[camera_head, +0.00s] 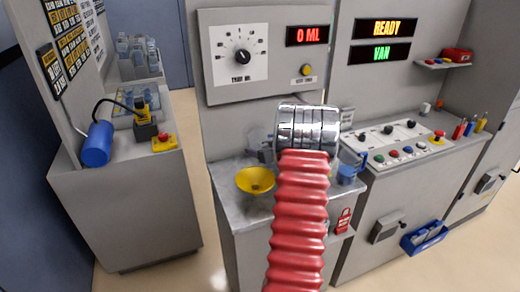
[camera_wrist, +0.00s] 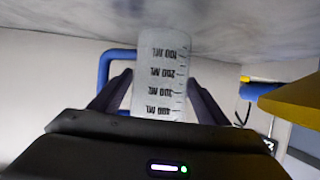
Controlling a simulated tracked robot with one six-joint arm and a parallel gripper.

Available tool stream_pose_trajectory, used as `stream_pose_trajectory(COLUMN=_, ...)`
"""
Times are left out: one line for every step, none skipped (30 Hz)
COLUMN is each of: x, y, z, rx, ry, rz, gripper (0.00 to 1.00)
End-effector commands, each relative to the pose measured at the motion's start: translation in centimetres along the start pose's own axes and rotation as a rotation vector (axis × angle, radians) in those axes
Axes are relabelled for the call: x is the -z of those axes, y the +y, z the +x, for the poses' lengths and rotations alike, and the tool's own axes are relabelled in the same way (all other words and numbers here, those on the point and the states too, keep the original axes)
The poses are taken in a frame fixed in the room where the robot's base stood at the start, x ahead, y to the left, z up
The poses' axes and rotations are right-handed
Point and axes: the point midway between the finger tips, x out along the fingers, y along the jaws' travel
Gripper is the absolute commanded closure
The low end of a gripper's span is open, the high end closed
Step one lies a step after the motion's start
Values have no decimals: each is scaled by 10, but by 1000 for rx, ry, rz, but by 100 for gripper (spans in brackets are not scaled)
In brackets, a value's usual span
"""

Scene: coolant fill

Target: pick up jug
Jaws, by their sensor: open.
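The jug (camera_wrist: 161,62) is a translucent measuring vessel with dark ML markings, which read upside down in the wrist view. A blue handle (camera_wrist: 104,68) shows at its left there. My gripper (camera_wrist: 158,82) has its two dark fingers apart, one on each side of the jug. I cannot tell whether either finger touches it. In the head view my red arm and its metal wrist hide the gripper and much of the jug's area. A blue item (camera_head: 348,173) shows just right of the arm; I cannot tell whether it is part of the jug.
A yellow funnel (camera_head: 255,180) sits on the grey bench left of my arm; its yellow edge shows at right in the wrist view (camera_wrist: 295,103). A dial panel with a red 0 ML display (camera_head: 307,36) stands behind. A button console (camera_head: 400,140) is at right.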

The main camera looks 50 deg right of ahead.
Motion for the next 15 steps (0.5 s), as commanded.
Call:
stream_pose_trajectory(x=0, y=0, z=5, rx=1, ry=1, rz=-1, gripper=31)
stream_pose_trajectory(x=0, y=-1, z=7, rx=1, ry=0, rz=-1, gripper=31)
stream_pose_trajectory(x=0, y=-1, z=9, rx=1, ry=0, rz=-1, gripper=31)
stream_pose_trajectory(x=0, y=-1, z=10, rx=1, ry=0, rz=0, gripper=31)
stream_pose_trajectory(x=0, y=-1, z=10, rx=1, ry=0, rz=0, gripper=31)
stream_pose_trajectory(x=0, y=0, z=10, rx=1, ry=0, rz=0, gripper=31)
stream_pose_trajectory(x=0, y=0, z=10, rx=1, ry=0, rz=0, gripper=31)
stream_pose_trajectory(x=0, y=0, z=10, rx=0, ry=0, rz=0, gripper=31)
stream_pose_trajectory(x=0, y=0, z=10, rx=0, ry=0, rz=0, gripper=31)
stream_pose_trajectory(x=0, y=0, z=10, rx=0, ry=0, rz=0, gripper=31)
stream_pose_trajectory(x=0, y=0, z=10, rx=0, ry=0, rz=0, gripper=31)
stream_pose_trajectory(x=0, y=0, z=10, rx=0, ry=0, rz=0, gripper=31)
stream_pose_trajectory(x=0, y=0, z=10, rx=0, ry=0, rz=0, gripper=31)
stream_pose_trajectory(x=0, y=0, z=10, rx=0, ry=0, rz=0, gripper=31)
stream_pose_trajectory(x=0, y=0, z=10, rx=0, ry=0, rz=0, gripper=31)
